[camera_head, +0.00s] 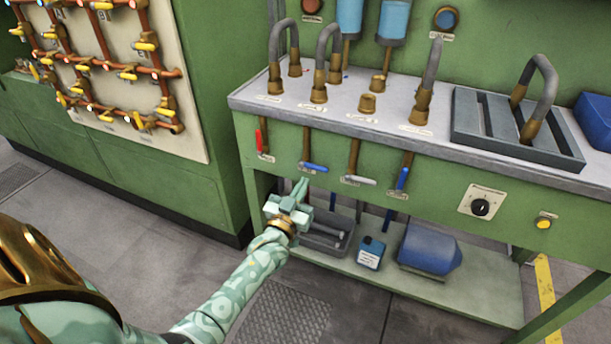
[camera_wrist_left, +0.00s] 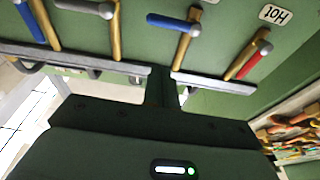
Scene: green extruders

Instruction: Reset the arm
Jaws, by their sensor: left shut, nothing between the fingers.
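My left gripper (camera_head: 301,186) is in front of the green workbench (camera_head: 450,200), just below the levers on its front panel. Its fingers are shut with nothing between them. In the left wrist view the fingers (camera_wrist_left: 163,85) show as a dark narrow shape near the middle, below the levers. A blue-handled lever (camera_head: 315,167) is just above the fingertips in the head view; I cannot tell whether they touch. A red-handled lever (camera_head: 259,141) is to its left, and a grey-handled lever (camera_head: 359,180) and another blue-handled lever (camera_head: 403,178) are to its right. My right gripper is not in view.
The bench top (camera_head: 385,127) carries curved pipes and a grey slotted tray (camera_head: 490,130). A lower shelf (camera_head: 485,292) holds a blue container (camera_head: 430,249) and a small blue box (camera_head: 371,253). A pipe board (camera_head: 120,80) stands at left. Open floor lies between.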

